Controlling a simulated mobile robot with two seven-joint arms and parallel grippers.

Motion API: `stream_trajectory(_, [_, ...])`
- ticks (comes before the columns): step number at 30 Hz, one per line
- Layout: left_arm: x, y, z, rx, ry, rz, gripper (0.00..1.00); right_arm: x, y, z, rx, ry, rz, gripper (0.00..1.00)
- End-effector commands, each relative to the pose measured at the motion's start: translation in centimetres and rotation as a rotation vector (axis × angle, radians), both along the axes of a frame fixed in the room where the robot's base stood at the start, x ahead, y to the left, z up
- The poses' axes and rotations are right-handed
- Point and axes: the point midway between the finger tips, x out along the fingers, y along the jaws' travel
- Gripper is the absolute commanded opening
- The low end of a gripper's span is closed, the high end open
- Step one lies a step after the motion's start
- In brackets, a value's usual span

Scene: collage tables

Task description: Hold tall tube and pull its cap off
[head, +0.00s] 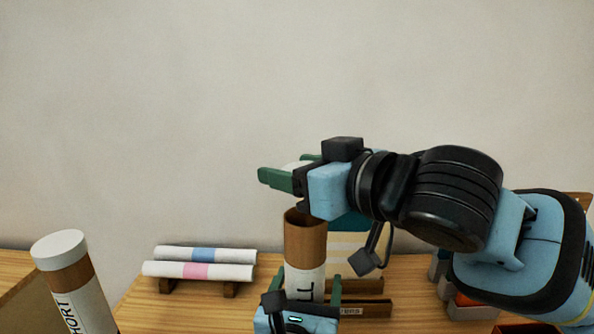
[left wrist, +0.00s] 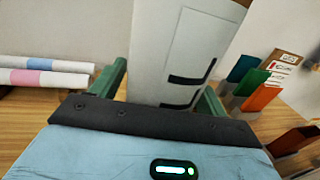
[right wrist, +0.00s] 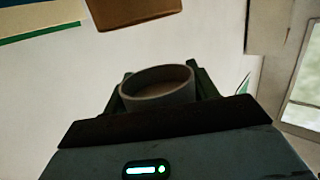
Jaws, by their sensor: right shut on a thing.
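The tall tube (head: 306,244) is brown cardboard with a white lettered label. It stands upright with its top end open. My left gripper (head: 308,289) is shut around its lower part; in the left wrist view the green fingers flank the tube's white label (left wrist: 172,50). My right gripper (head: 288,168) is above the tube, shut on the white cap (head: 297,164), which is mostly hidden by the fingers. In the right wrist view the round, hollow cap (right wrist: 157,88) sits between the fingers. The cap is clear of the tube.
A shorter tube (head: 80,290) with a white cap stands at the left. Two rolled white sheets (head: 200,262) with blue and pink bands lie on a wooden rack. Coloured card holders (left wrist: 250,88) stand to the right. A plain wall is behind.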

Motion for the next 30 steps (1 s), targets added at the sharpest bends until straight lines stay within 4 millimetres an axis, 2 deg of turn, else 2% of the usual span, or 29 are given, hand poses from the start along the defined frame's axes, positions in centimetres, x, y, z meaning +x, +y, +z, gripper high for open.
stream_trajectory(8, [0.0,0.0,0.0,0.000,0.000,0.000,0.78,0.0,0.0,0.0,0.000,0.000,0.000,0.31])
stream_trajectory(13, [-1.0,0.1,-0.1,-0.001,0.000,-0.002,0.78,0.1,0.0,-0.2,0.000,0.001,0.000,0.31])
stream_trajectory(17, [-2.9,0.5,-0.1,-0.004,0.003,-0.002,0.78,0.1,0.0,-0.5,0.000,0.006,-0.001,0.31])
stream_trajectory(24, [-7.6,1.4,-0.2,-0.003,0.005,-0.002,0.78,0.4,0.0,-1.5,0.000,0.017,0.000,0.31])
stream_trajectory(30, [-10.5,2.0,-0.2,-0.002,0.004,-0.001,0.78,0.6,0.0,-2.1,0.000,0.024,0.000,0.31])
